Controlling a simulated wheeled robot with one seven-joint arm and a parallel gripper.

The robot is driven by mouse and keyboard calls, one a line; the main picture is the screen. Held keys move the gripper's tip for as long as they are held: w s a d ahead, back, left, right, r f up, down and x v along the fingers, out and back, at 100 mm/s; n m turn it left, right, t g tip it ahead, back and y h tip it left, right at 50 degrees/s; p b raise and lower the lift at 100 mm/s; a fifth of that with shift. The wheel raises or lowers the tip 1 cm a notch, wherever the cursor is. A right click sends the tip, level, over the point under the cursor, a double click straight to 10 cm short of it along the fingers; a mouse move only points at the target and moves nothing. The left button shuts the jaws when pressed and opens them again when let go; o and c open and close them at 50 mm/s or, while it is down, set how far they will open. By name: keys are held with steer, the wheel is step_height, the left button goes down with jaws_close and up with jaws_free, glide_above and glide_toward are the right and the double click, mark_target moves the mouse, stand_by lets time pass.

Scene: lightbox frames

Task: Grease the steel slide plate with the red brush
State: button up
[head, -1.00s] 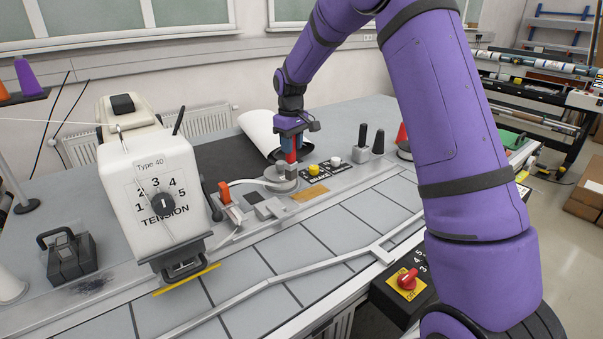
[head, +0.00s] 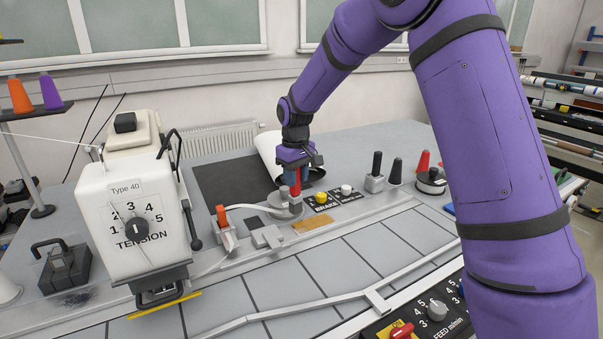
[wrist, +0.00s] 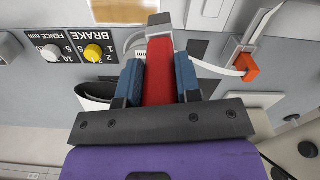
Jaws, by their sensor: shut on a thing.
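My gripper (head: 294,174) is shut on the red brush (wrist: 158,72). In the wrist view the red handle stands between the two blue finger pads, with a grey part at its far end. In the head view only a short red length of the brush shows below my fingers, close to a round grey disc (head: 272,209); I cannot tell whether it touches. A flat grey steel piece (head: 267,237) lies in front of the disc, left of a brown plate (head: 311,224). I cannot tell for certain which steel part is the slide plate. No grease can be made out.
The tension box (head: 130,215) stands at the left. An orange-red clamp (head: 222,216) is left of the disc. Yellow (head: 321,197) and white (head: 346,189) knobs and dark-handled posts (head: 376,165) stand to the right. The tiled front surface (head: 350,262) is mostly clear.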

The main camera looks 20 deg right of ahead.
mark_target(296, 195)
steer(key=shift+f, duration=3.45)
steer(key=shift+d+f, duration=0.15)
steer(key=shift+f, duration=0.15)
steer(key=shift+a+r, duration=0.15)
steer(key=shift+a, duration=0.05)
steer(key=shift+w+d+r, duration=0.1)
steer(key=shift+r, duration=3.75)
